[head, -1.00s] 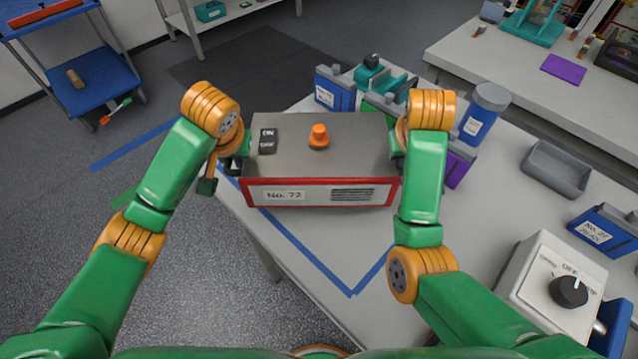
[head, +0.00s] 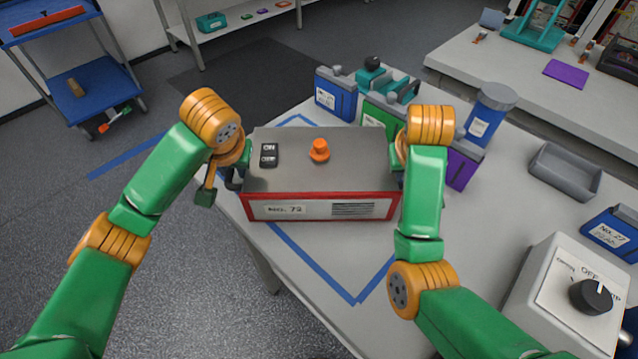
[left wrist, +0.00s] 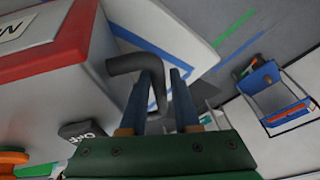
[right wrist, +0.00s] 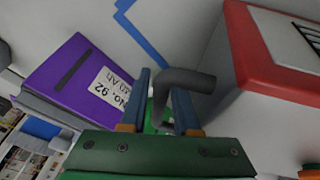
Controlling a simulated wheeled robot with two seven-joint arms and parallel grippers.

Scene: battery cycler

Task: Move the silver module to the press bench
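The silver module (head: 345,178) has a grey top, a red-edged front, a number label, an ON/OFF switch and an orange knob. It is level at the near table, between my two arms. My left gripper (head: 236,174) is at its left side; the left wrist view shows the fingers (left wrist: 160,80) closed around a dark bent handle (left wrist: 124,64). My right gripper (right wrist: 163,84) is likewise closed around the opposite handle (right wrist: 190,80). I cannot tell whether the module's underside touches the table. A bench (head: 480,55) at top right carries a teal press-like frame (head: 535,25).
Blue tape (head: 320,278) marks the near table. A dial box (head: 560,290) is at lower right. A blue cart (head: 105,90) and open floor lie left.

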